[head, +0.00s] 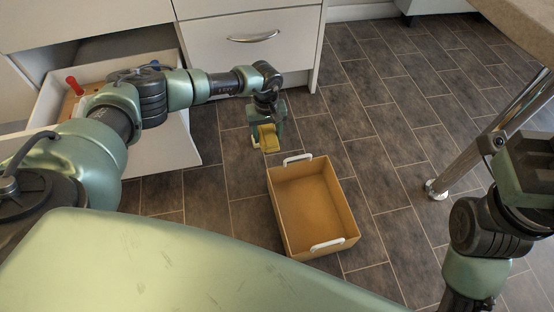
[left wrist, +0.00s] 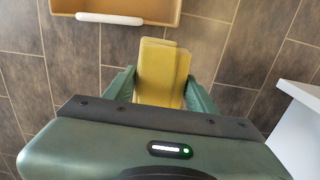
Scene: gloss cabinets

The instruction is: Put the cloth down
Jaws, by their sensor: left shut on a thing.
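My left gripper (head: 265,139) is shut on a folded yellow cloth (head: 268,137). It holds the cloth above the floor, just beyond the far left corner of an open tan box (head: 345,205) with white handles. In the left wrist view the cloth (left wrist: 160,75) sits between the two green fingers (left wrist: 160,92), and the box (left wrist: 120,8) shows at the top edge. The inside of the box looks empty in the head view. My right arm shows at the right edge of the head view, but whether its gripper is open or shut is unclear (head: 528,175).
An open white drawer (head: 185,140) at the left holds a red-handled item (head: 74,86). White cabinets (head: 255,50) stand behind. A table (head: 525,22) with a metal leg (head: 470,155) is at the right. The dark tiled floor (head: 375,120) is clear around the box.

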